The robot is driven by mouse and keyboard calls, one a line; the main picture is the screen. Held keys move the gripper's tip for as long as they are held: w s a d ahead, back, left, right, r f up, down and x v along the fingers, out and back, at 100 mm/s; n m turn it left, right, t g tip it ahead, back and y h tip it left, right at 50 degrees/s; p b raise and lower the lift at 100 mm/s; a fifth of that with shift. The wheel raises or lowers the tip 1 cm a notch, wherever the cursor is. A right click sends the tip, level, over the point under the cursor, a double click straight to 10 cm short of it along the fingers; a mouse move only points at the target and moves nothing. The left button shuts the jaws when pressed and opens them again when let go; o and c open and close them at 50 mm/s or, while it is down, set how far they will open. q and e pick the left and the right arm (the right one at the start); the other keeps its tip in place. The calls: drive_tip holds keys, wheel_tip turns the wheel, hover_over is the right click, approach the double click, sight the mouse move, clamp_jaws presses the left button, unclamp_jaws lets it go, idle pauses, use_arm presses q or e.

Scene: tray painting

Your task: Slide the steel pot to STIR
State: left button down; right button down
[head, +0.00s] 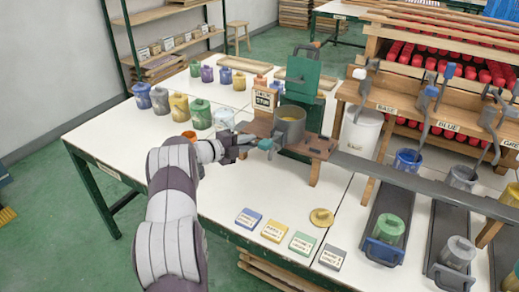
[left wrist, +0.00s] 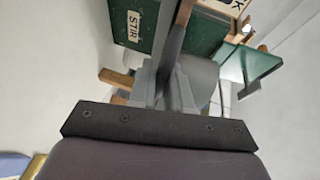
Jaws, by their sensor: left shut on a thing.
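The steel pot (head: 290,127), with yellowish contents, stands upright on a raised wooden stand (head: 318,147) in front of a green machine. A STIR sign (head: 264,101) stands just left of the pot, and a STIR label (left wrist: 130,28) shows on a green block in the left wrist view. My left gripper (head: 243,147) is left of the pot at the stand's left end. In the left wrist view my left gripper (left wrist: 172,92) is shut on a dark bar, which looks like the pot's handle (left wrist: 178,40). The pot's body is mostly hidden there. My right gripper is out of view.
Colored jars (head: 200,113) line the left of the white table (head: 228,190). Colored cards (head: 302,242) and a yellow lid (head: 321,217) lie at the front. A white bucket (head: 361,132) stands right of the stand. A grey rail (head: 410,178) crosses the right side.

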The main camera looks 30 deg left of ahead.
use_arm(q)
drive_tip(key=shift+a+f, duration=0.1)
drive_tip(key=shift+a, duration=0.2)
drive_tip(key=c, duration=1.1)
unclamp_jaws()
drive_tip(key=shift+a, duration=0.15)
drive_tip(key=shift+c, duration=0.2)
drive_tip(key=shift+a, duration=0.1)
drive_tip(key=shift+s, duration=0.2)
drive_tip(key=v, duration=1.2)
drive_tip(key=shift+b, duration=0.35)
